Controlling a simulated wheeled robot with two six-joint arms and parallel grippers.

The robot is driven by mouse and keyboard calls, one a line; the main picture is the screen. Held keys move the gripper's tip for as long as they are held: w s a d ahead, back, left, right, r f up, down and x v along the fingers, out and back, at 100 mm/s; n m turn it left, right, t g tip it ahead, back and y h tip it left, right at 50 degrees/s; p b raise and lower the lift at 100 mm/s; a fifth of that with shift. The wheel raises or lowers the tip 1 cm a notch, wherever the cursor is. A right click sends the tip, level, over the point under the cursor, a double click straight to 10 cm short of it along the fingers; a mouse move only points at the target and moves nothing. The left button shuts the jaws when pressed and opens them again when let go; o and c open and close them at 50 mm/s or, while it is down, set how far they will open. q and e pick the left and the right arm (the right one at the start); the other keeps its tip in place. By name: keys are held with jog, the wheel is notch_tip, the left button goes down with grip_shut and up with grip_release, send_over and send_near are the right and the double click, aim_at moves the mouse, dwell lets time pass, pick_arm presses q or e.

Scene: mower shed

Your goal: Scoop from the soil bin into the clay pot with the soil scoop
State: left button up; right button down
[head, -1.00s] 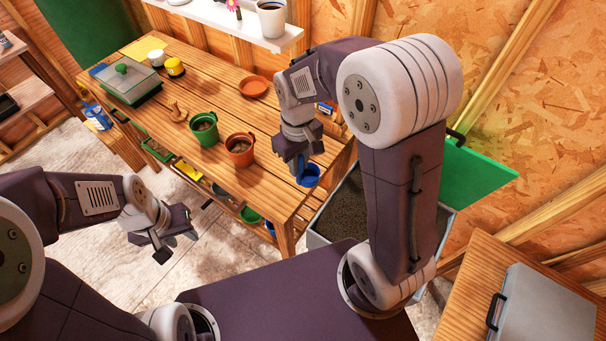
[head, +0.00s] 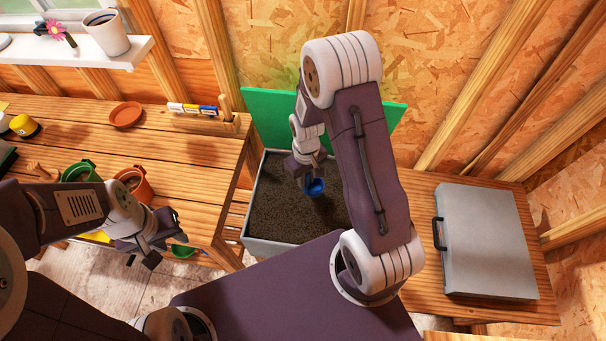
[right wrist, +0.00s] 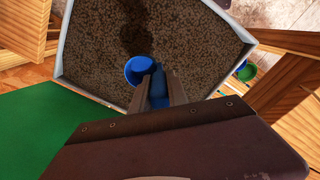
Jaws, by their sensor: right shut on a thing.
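The blue soil scoop (head: 316,187) is held in my right gripper (head: 307,174) over the soil bin (head: 274,246). In the right wrist view the scoop's cup (right wrist: 138,70) shows beyond the fingers of my right gripper (right wrist: 158,98), which are shut on its handle. The grey bin holds dark soil, with a darker patch near the scoop. Whether the cup touches the soil I cannot tell. The clay pot (head: 139,190), terracotta-coloured, stands on the bench at left, partly hidden by my left arm. My left gripper (head: 160,243) is apart from it, in front of the bench, with its fingers spread and empty.
A green pot (head: 78,172) stands left of the clay pot. A terracotta saucer (head: 126,115) and a wooden rack of markers (head: 197,122) are further back on the bench. A green lid (head: 270,108) stands behind the bin. A grey case (head: 487,240) lies on the right-hand table.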

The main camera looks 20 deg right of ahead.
aim_at(306, 194)
jog(key=shift+d+f+b, duration=0.15)
jog(key=shift+f+b, duration=0.25)
jog(key=shift+f, duration=0.1)
notch_tip(306, 194, down, 3)
jog(key=b, duration=0.3)
jog(key=shift+w+f+b, duration=0.1)
jog(key=shift+f+b, duration=0.2)
jog(key=shift+f, duration=0.1)
notch_tip(306, 194, down, 3)
jog(key=shift+f+b, duration=0.1)
jog(key=shift+b, duration=1.05)
notch_tip(306, 194, down, 2)
jog(key=shift+f+b, duration=0.2)
jog(key=shift+b, duration=0.6)
jog(key=shift+f, duration=0.25)
jog(key=shift+r, duration=0.2)
jog(key=shift+r+p, duration=4.5)
jog(key=shift+r, duration=0.3)
